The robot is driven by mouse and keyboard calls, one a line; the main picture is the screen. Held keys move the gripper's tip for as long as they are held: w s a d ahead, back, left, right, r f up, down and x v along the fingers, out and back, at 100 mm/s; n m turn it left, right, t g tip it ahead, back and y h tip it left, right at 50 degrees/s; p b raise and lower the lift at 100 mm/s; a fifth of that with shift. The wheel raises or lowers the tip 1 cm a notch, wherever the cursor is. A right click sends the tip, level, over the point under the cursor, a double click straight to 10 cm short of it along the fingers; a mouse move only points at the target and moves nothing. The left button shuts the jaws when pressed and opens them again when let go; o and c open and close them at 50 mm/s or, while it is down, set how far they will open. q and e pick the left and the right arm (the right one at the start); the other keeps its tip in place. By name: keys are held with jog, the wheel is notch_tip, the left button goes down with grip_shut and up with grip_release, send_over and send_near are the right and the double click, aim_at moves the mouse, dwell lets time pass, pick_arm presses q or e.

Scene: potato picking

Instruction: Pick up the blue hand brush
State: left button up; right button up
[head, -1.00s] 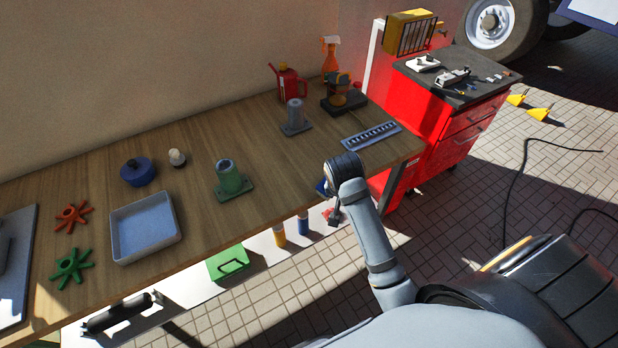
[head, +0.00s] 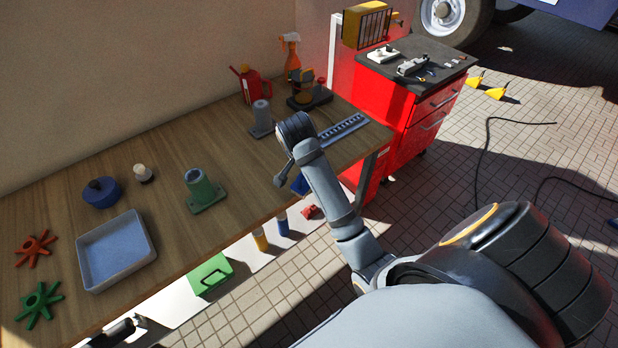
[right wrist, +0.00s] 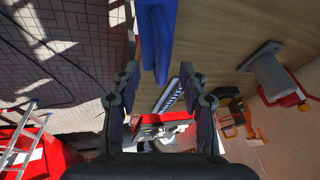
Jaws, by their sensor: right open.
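The blue hand brush (head: 299,185) lies at the front edge of the wooden workbench (head: 235,175), partly hidden behind my right arm in the head view. In the right wrist view a blue part that looks like its handle (right wrist: 155,40) reaches down from the top, ahead of and roughly between the fingertips. My right gripper (right wrist: 162,80) is open and empty, with its fingers apart on either side. In the head view only a small part of the right gripper (head: 281,178) shows beside the arm, near the bench edge. My left gripper is not in view.
A grey slotted strip (head: 343,131) lies on the bench beyond the arm, and a grey cylinder on a base (head: 261,118) stands left of it. A green fixture (head: 203,188) and a shallow tray (head: 116,249) stand further left. A red tool cabinet (head: 400,115) stands beyond the bench end.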

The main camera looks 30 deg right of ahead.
jog(key=shift+f, duration=0.15)
jog(key=p+x, duration=0.1)
jog(key=x, duration=0.3)
jog(key=shift+w+p, duration=0.2)
jog(key=shift+p, duration=0.1)
jog(key=shift+w+d+f, duration=0.15)
jog(key=shift+f, duration=0.25)
jog(key=c, duration=0.4)
grip_shut()
